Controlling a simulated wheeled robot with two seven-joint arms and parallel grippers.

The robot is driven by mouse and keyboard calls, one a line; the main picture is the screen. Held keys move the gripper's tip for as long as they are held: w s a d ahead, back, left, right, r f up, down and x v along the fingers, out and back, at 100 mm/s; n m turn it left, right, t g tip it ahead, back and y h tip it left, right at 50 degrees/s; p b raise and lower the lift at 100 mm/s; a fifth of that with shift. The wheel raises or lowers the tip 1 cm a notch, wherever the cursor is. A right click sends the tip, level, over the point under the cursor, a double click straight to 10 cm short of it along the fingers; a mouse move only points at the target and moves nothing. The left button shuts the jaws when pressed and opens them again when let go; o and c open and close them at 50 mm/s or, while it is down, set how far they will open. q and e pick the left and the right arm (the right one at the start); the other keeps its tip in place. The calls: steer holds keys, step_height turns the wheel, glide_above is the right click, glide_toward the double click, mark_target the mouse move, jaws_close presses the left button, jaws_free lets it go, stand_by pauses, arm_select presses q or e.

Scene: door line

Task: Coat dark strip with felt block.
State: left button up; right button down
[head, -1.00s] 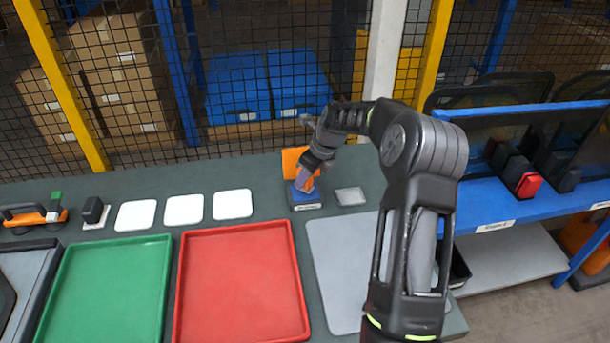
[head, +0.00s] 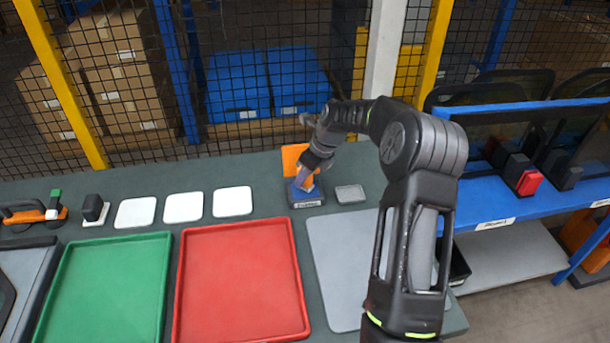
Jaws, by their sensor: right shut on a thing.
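My right gripper (head: 309,172) reaches over the far edge of the bench, pointing down. It is shut on a small purple-blue block (head: 304,183), probably the felt block, mostly hidden by the fingers. The block is at the top of a low dark blue box with a pale label (head: 307,204); I cannot tell whether it touches inside. An orange panel (head: 293,157) stands upright just behind. I cannot pick out the dark strip with certainty. My left gripper is not in view.
A small grey tray (head: 350,194) lies right of the box. Green (head: 105,290) and red (head: 242,280) trays and a grey mat (head: 340,270) fill the front. Three white pads (head: 184,207), a black block (head: 93,208) and an orange tool (head: 30,213) lie left. A blue rack (head: 500,208) stands right.

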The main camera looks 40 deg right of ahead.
steer(key=shift+f, duration=0.4)
stand_by(1.4)
step_height(320, 180, up, 7)
steer(key=p, duration=0.5)
stand_by(0.4)
stand_by(0.7)
